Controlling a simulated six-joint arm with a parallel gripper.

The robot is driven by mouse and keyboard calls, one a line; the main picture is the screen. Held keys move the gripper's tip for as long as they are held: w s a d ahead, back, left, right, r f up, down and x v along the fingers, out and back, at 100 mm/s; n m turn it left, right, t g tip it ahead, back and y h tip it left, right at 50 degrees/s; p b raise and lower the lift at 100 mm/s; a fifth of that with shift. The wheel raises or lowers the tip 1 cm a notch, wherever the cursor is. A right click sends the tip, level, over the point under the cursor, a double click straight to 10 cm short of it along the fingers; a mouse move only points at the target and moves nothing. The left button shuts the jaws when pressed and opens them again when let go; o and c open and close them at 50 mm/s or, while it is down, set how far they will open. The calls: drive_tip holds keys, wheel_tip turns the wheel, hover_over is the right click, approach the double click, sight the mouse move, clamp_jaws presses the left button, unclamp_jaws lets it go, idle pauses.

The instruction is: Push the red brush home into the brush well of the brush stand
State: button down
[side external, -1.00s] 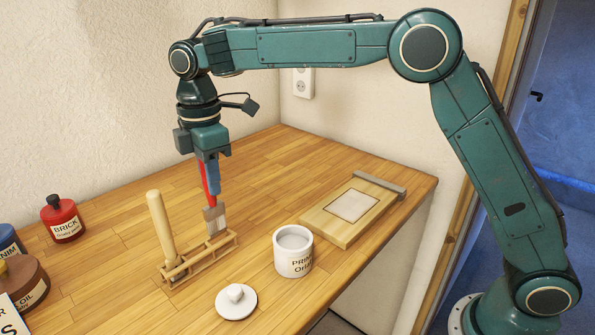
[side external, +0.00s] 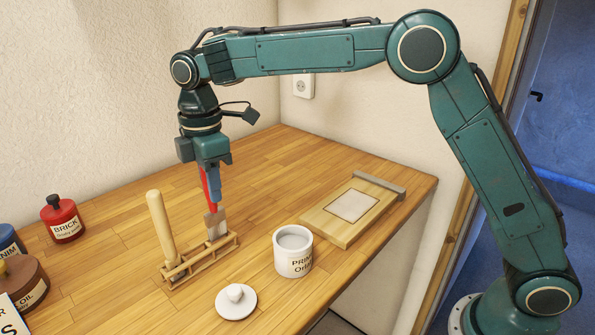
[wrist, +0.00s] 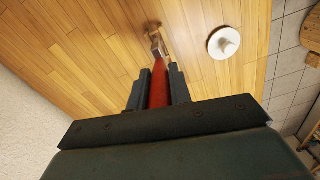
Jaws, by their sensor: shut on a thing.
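My gripper (side external: 211,170) is shut on the red brush (side external: 206,187), holding it by its red handle with the bristles down. The brush's metal band and pale bristles (side external: 216,226) are at the right end of the wooden brush stand (side external: 203,262). Whether the bristle tip is inside the well or just over it I cannot tell. A thick pale wooden handle (side external: 161,226) stands tilted in the stand's left end. In the wrist view the red handle (wrist: 159,88) lies between my two fingers, and the stand is mostly hidden behind it.
A white primer pot (side external: 293,262) stands right of the stand, with a white lid (side external: 236,302) in front. A wooden board with a pale sheet (side external: 352,207) lies at the back right. Red (side external: 62,220), blue and brown jars stand at the left.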

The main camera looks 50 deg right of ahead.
sight(216, 210)
drive_tip(key=shift+f, duration=1.7)
drive_tip(key=c, duration=1.2)
unclamp_jaws()
drive_tip(key=shift+r, duration=0.15)
drive_tip(key=shift+r, duration=6.75)
